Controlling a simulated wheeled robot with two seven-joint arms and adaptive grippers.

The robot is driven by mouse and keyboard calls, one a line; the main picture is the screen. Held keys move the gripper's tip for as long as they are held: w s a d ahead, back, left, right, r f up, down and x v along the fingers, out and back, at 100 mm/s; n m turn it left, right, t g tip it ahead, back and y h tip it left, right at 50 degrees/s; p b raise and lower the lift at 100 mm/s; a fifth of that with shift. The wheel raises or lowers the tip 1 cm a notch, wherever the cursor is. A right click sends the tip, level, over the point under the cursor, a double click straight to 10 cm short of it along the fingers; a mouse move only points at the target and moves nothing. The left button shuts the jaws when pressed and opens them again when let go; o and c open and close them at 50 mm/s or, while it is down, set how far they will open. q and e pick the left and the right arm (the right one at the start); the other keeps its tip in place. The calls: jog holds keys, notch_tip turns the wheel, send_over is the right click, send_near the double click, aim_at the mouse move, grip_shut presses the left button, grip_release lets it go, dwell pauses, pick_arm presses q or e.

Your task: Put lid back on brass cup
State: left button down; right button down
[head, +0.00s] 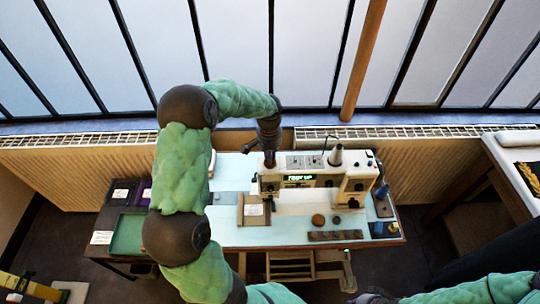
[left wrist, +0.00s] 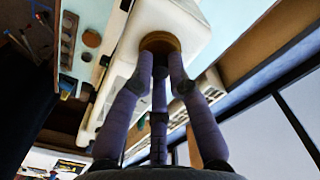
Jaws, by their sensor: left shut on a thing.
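My left gripper (head: 270,160) is over the left end of the sewing machine in the head view. In the left wrist view its fingers (left wrist: 160,58) are shut on a round brass-brown piece (left wrist: 159,40). The fingers cover much of this piece, and I cannot tell whether it is the lid or the cup. The white machine body is behind it; whether they touch is unclear. A round brown piece (head: 318,220) and a smaller one (head: 336,219) sit on the pale table top in front of the machine. I cannot make out which is the brass cup. My right gripper is not visible.
The sewing machine (head: 325,180) stands on the pale blue table (head: 232,236). A dark strip with compartments (head: 335,235) lies at the front edge. A green tray (head: 128,234) is at the left. A white cone (head: 336,157) stands on the machine. Windows and radiators are behind.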

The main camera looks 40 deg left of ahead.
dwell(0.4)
pick_arm(q)
jog(key=c, duration=1.1)
grip_release()
jog(key=o, duration=0.4)
jog(key=shift+o, duration=0.2)
jog(key=shift+r+p, duration=2.15)
jog(key=shift+r, duration=1.35)
jog(key=shift+c, duration=0.2)
